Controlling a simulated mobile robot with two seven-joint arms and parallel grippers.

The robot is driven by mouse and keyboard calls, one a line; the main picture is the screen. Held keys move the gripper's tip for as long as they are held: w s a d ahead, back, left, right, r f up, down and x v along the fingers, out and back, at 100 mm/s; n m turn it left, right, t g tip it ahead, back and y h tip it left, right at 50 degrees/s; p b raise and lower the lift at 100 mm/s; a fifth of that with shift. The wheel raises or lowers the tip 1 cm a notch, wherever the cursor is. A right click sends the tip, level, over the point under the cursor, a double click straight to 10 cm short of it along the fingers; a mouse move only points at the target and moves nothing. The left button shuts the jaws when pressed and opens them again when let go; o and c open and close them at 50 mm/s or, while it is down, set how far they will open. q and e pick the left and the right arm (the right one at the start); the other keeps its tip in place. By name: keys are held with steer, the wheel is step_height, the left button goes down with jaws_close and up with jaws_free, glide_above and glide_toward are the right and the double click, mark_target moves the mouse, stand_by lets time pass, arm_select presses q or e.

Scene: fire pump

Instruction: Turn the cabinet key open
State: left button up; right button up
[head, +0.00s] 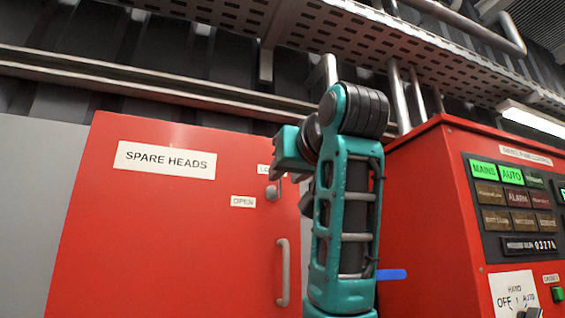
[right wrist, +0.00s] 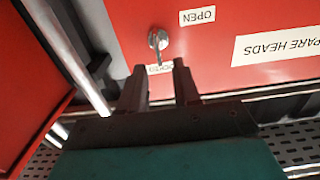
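The red cabinet (head: 150,240) with the "SPARE HEADS" sign fills the left of the head view. Its key (head: 272,191) sits in a lock near the door's right edge, and it also shows in the right wrist view (right wrist: 159,42), upside down there. The "OPEN" label (head: 243,202) is left of the lock. My right gripper (right wrist: 160,72) is open and empty, its fingertips just short of the key and apart from it. My left gripper is not in view.
A grey door handle (head: 282,272) stands below the lock. A red pump control panel (head: 430,200) with lit indicators is to the right, close to my right arm. Metal rails and a perforated tray (head: 350,40) run overhead.

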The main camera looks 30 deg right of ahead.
steer(key=shift+x, duration=1.4)
steer(key=shift+c, duration=0.3)
jaws_close()
